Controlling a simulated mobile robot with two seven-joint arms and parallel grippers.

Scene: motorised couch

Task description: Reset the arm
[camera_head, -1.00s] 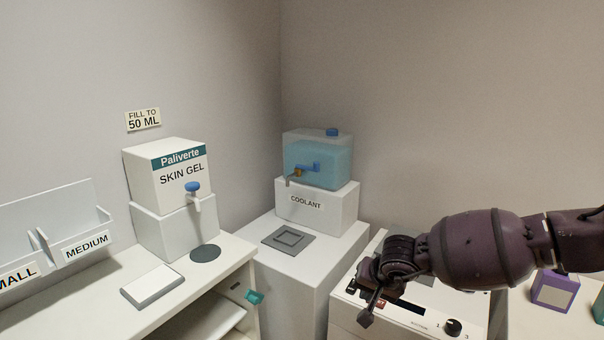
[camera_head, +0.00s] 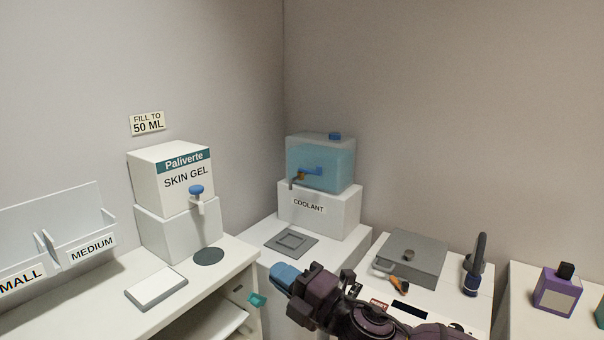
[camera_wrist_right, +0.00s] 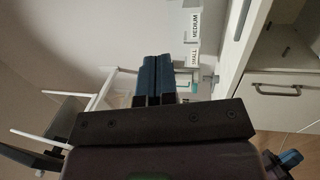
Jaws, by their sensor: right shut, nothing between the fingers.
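My right arm comes in at the bottom of the head view. Its gripper (camera_head: 288,276) has blue fingertips and points left, in front of the low white stand. In the right wrist view the two blue fingers (camera_wrist_right: 159,80) lie side by side, shut, with nothing between them. My left gripper does not show in the head view. A dark part with a blue tip (camera_wrist_right: 290,158) at the lower right of the wrist view may be my left gripper; its jaws cannot be made out.
A skin gel dispenser (camera_head: 172,180) stands on the left counter. A coolant tank (camera_head: 320,163) sits on a white block behind my gripper. A grey-lidded device (camera_head: 412,256), a dark upright tool (camera_head: 475,265) and a purple bottle (camera_head: 558,291) stand right. A teal handle (camera_head: 257,299) juts out close by.

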